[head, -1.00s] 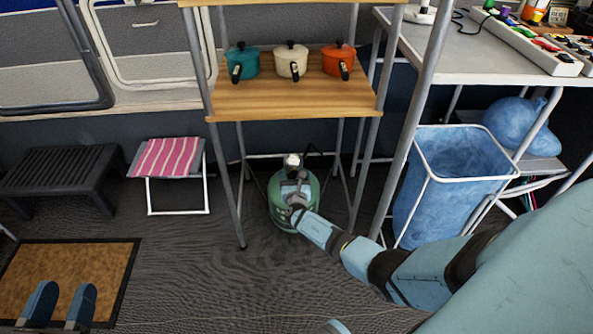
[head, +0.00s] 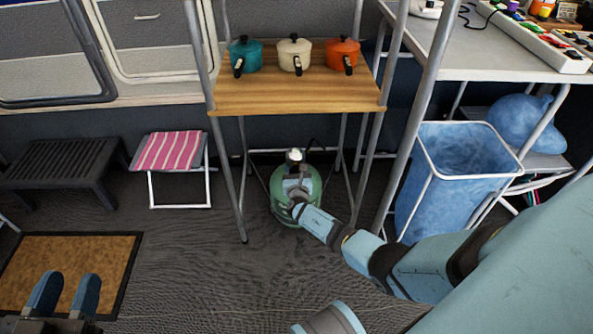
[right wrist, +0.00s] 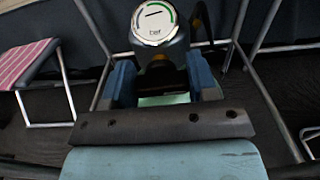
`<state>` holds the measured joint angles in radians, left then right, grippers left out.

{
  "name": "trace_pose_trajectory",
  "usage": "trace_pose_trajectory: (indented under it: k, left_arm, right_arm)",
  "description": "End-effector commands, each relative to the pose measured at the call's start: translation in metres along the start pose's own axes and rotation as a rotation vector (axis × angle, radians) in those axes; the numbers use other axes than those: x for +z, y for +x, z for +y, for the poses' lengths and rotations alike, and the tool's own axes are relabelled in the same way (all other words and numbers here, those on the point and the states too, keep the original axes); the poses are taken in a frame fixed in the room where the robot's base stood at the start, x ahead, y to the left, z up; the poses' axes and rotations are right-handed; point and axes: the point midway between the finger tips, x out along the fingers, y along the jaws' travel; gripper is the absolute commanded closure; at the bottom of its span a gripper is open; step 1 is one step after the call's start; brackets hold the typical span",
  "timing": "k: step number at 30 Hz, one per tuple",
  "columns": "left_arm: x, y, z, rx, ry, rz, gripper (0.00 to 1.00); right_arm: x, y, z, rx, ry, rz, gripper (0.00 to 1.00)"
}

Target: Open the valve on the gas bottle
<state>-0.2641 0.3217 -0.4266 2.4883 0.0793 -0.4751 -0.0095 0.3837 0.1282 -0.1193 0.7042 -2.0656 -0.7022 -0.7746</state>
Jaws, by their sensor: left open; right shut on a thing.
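The green gas bottle (head: 311,184) stands on the floor under the wooden shelf, between the shelf's metal legs. Its round pressure gauge (right wrist: 154,22) faces up in the right wrist view, on top of a dark valve body (right wrist: 165,58). My right gripper (head: 297,180) reaches the bottle's top from the front, and its fingers (right wrist: 163,80) sit either side of the valve body just below the gauge. It is shut on the valve; the exact contact is partly hidden. My left gripper (head: 68,295) is open and empty above the brown mat at the lower left.
The wooden shelf (head: 296,95) carries teal, cream and orange pots. A pink striped stool (head: 172,151) and a black step (head: 62,168) stand at left. A blue bag bin (head: 455,180) is right of my arm. The brown mat (head: 100,255) lies at left.

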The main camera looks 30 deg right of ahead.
Motion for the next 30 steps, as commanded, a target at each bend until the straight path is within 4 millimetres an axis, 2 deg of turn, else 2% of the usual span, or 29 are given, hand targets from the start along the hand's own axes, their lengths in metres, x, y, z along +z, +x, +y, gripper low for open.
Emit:
trace_pose_trajectory:
  k: [11, 30]
  left_arm:
    - [-0.0026, 0.0, 0.0007, 0.002, -0.014, -0.005, 0.57]
    - [-0.0013, -0.0032, 0.0077, 0.007, -0.097, -0.051, 0.57]
  right_arm:
    - [0.0004, 0.0001, 0.0009, 0.002, -0.209, 0.0, 0.71]
    - [-0.0008, 0.0001, 0.0041, 0.002, -0.816, 0.0, 0.71]
